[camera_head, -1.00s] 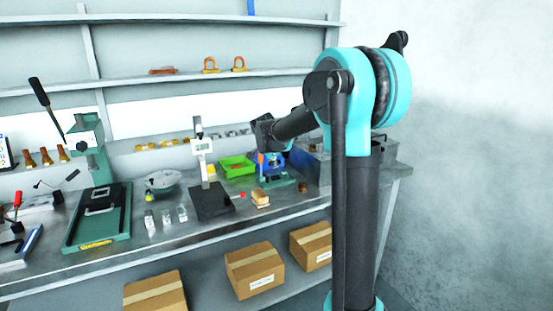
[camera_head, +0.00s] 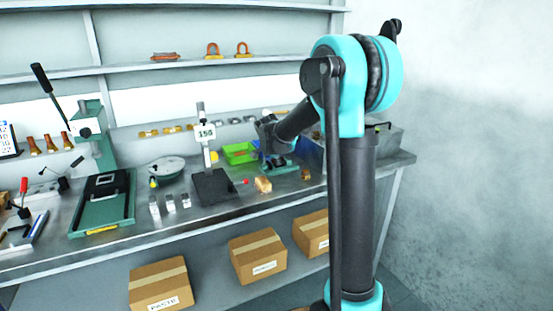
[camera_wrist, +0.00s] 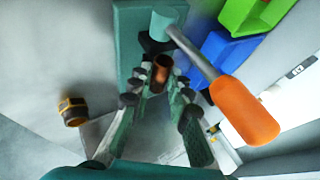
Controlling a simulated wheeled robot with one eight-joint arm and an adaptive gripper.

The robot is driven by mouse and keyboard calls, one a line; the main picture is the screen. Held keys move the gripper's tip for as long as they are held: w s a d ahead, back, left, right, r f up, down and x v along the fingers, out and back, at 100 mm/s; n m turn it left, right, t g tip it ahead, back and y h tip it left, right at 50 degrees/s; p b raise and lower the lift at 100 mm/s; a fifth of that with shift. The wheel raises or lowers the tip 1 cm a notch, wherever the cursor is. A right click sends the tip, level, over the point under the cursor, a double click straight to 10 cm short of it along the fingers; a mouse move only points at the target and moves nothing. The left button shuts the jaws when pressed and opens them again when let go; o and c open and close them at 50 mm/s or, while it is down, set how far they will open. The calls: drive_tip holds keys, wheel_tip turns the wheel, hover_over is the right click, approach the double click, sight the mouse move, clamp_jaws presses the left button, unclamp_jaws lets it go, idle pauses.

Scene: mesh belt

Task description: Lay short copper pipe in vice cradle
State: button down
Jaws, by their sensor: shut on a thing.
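The short copper pipe (camera_wrist: 162,70) is held between the fingertips of my gripper (camera_wrist: 164,76) in the wrist view. It shows as a brown-orange open tube end. The teal vice (camera_wrist: 134,62) is just beyond the fingertips, and its base also shows in the head view (camera_head: 281,170). A grey lever with an orange handle (camera_wrist: 246,108) rises beside my fingers on the right. The cradle is hidden, and I cannot tell whether the pipe touches it. In the head view my gripper (camera_head: 268,141) is over the vice and its fingers are too small to make out.
A brown banded piece (camera_wrist: 72,111) lies left of my fingers.

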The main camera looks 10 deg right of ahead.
drive_tip(key=c, duration=1.3)
unclamp_jaws()
drive_tip(key=shift+c, duration=0.2)
drive_tip(key=v, duration=1.2)
drive_tip(key=s+d+f+n+g, duration=0.1)
drive_tip(key=s+f+n, duration=0.4)
drive_tip(key=s, duration=0.6)
drive_tip(key=s+d+f+n+g+y, duration=0.1)
drive_tip(key=s+d+f+n, duration=0.2)
drive_tip(key=s+f, duration=0.7)
drive_tip(key=s+d+f+n+g+y, duration=0.1)
drive_tip(key=s+d+f+n, duration=0.2)
drive_tip(key=s+f+n, duration=0.4)
drive_tip(key=s, duration=0.4)
drive_tip(key=shift+s+f+n, duration=0.3)
drive_tip(key=shift+s+n, duration=0.1)
